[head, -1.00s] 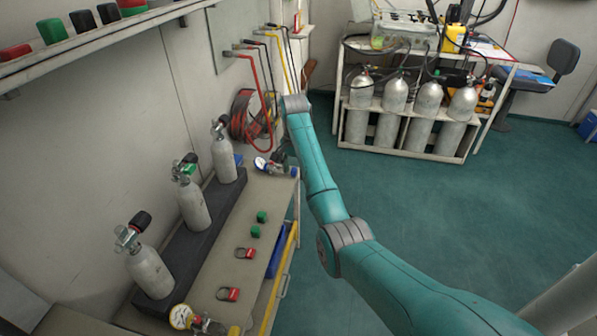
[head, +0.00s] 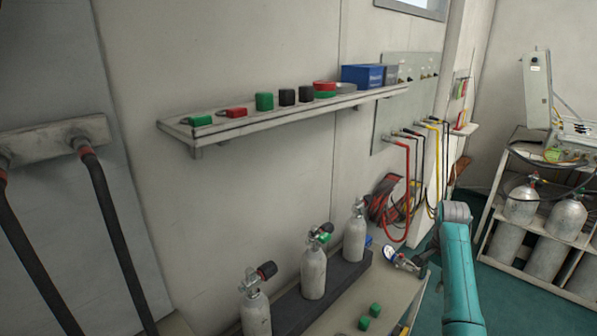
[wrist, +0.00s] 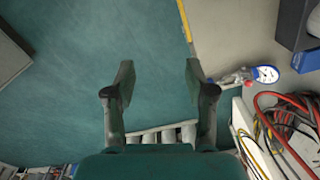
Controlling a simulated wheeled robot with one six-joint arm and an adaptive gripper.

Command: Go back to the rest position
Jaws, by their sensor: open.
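My gripper (wrist: 160,82) shows in the wrist view with its two dark fingers spread apart and nothing between them. Green floor (wrist: 70,95) lies below the fingers, to the left of the bench edge. In the head view my teal arm reaches up at the lower right, beside the far end of the bench. The gripper itself is mostly hidden there behind the arm's wrist.
A gauge with a blue rim (head: 391,255) lies on the bench's far end, close to my wrist. Red hose (head: 407,190) hangs from the wall panel beyond. Small cylinders (head: 313,274) stand along the bench. A shelf (head: 290,115) holds colored blocks. A cylinder rack (head: 546,245) stands right.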

